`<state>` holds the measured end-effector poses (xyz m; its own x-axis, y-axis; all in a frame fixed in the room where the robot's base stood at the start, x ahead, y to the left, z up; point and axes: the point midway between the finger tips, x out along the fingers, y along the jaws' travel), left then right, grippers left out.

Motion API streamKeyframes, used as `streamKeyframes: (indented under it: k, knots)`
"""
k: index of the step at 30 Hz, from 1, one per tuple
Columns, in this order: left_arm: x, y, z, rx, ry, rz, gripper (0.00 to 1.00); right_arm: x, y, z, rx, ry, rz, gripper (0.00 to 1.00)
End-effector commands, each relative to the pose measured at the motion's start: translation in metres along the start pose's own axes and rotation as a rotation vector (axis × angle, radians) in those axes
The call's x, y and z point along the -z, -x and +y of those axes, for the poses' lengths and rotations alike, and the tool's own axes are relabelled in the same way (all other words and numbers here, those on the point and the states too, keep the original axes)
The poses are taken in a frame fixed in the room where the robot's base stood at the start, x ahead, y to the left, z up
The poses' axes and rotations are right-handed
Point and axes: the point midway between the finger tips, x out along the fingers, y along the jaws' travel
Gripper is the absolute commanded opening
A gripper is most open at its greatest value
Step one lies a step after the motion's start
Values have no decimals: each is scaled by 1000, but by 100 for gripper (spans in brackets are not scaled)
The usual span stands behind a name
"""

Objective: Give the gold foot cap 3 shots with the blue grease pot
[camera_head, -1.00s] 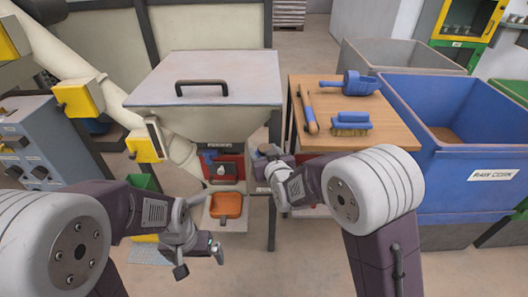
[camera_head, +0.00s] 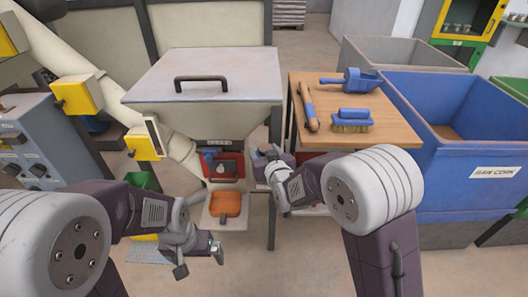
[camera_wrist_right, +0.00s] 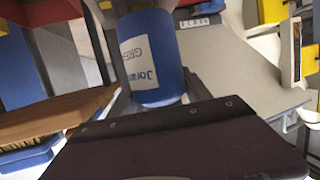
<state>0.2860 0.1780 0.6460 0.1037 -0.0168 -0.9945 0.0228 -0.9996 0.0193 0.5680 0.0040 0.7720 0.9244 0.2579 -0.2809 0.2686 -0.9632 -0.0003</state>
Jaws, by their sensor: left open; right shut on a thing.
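The blue grease pot (camera_wrist_right: 155,60) has a white label, partly readable, and fills the space between my right gripper's fingers in the right wrist view. My right gripper (camera_head: 266,156) is shut on it. In the head view this gripper is beside the hopper's right front leg, and I cannot make out the pot there. My left gripper (camera_head: 200,262) is open and empty, low in front of the hopper and left of the orange pan. I cannot pick out the gold foot cap in either view.
The hopper (camera_head: 205,75) with its lid handle stands ahead. An orange pan (camera_head: 226,203) sits below its outlet. A wooden bench (camera_head: 385,135) at right holds a blue scoop (camera_head: 350,80) and a brush (camera_head: 351,121).

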Motion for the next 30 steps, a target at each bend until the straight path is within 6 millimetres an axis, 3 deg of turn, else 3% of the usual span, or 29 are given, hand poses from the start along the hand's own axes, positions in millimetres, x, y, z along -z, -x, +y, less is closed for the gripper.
streamKeyframes:
  k: [17, 30]
  knots:
    - [1, 14, 0, 0, 0, 0, 100, 16, 5, 0, 0, 0, -2, 0]
    - [1, 13, 0, 0, 0, 0, 100, 16, 5, 0, 0, 0, 0, 0]
